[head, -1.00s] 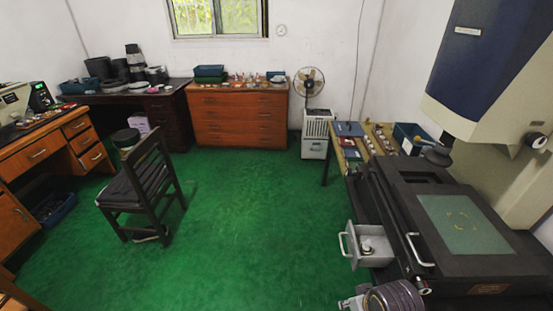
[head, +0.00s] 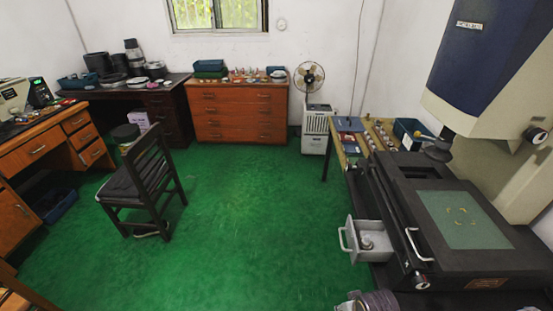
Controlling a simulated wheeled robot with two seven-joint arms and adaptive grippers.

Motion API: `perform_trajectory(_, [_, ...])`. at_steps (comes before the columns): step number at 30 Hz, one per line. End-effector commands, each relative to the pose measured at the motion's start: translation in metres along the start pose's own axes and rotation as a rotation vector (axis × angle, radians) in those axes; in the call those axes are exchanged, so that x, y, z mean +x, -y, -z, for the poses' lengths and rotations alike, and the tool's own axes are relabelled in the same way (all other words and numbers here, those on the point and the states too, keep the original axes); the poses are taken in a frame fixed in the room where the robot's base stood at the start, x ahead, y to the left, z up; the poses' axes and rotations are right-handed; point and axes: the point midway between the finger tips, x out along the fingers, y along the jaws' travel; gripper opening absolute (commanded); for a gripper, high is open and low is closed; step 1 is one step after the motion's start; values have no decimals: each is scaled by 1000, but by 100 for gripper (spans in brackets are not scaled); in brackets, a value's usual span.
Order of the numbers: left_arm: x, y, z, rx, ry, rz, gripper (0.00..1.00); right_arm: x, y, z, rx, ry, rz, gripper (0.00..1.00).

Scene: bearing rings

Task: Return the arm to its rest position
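No gripper of mine shows clearly in the head view. At the bottom edge, right of centre, a ribbed grey round part and a small silvery part are cut off by the frame. They may belong to my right arm, but I cannot tell. No fingertips show there. Nothing of my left arm is in view. The large measuring machine (head: 490,268) stands at the right, with a pale green glass plate (head: 478,232) on its bed. Small yellowish curved marks lie on the plate; what they are is too small to tell.
An open grey drawer (head: 374,251) sticks out left of the machine. A wooden table with small parts stands behind it. A dark chair (head: 145,190) stands at the left before a wooden desk (head: 65,140). The green floor (head: 240,235) between is clear.

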Motion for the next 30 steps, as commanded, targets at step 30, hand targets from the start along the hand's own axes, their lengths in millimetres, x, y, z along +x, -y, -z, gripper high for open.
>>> perform_trajectory(30, [0,0,0,0,0,0,51,233,12,-130,-16,91,13,38])
